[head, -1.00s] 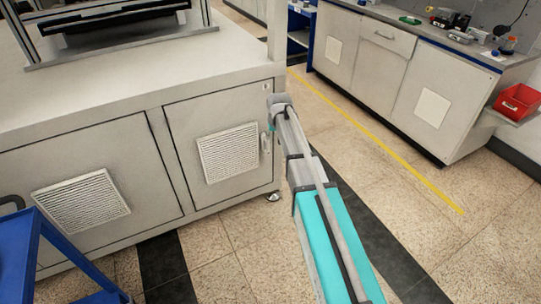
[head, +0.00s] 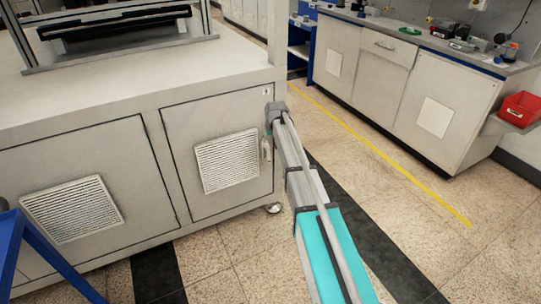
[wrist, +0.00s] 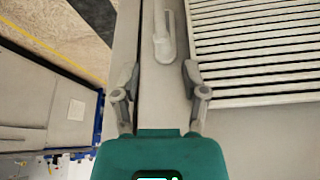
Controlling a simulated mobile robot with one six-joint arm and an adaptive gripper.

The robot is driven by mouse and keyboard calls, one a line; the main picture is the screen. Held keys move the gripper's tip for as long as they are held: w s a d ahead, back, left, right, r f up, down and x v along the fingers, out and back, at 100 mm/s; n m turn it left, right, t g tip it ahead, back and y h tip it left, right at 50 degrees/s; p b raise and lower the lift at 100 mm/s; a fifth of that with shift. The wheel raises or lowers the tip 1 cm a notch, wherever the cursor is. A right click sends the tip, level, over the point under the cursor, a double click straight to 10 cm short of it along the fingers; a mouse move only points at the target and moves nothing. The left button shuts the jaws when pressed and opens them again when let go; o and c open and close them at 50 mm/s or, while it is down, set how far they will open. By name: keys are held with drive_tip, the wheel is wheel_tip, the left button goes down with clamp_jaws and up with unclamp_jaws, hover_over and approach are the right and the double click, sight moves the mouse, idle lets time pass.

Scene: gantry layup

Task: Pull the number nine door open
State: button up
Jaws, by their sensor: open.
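The right-hand door (head: 180,125) of the light grey cabinet has a white louvred vent and is shut. I cannot read a number on it. Its small pale upright handle (head: 265,150) is at the door's right edge, partly beside my arm. In the wrist view the handle (wrist: 165,35) lies just beyond the fingertips, roughly between their lines and a little right of centre. My gripper (wrist: 159,72) is open and empty, with its two grey fingers apart and facing the cabinet front. In the head view the fingers are mostly hidden by my arm.
A second vented door (head: 110,190) is to the left. A blue cart frame (head: 38,245) stands at the lower left. A bench (head: 400,95) with a red bin (head: 520,108) stands at the right.

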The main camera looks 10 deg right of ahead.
sight(268, 154)
drive_tip(key=shift+f, duration=0.1)
drive_tip(key=b+x, duration=1.2)
drive_tip(key=x, duration=0.1)
drive_tip(key=shift+f+b, duration=0.25)
drive_tip(key=shift+b, duration=0.1)
idle(0.3)
drive_tip(key=shift+c, duration=0.3)
clamp_jaws()
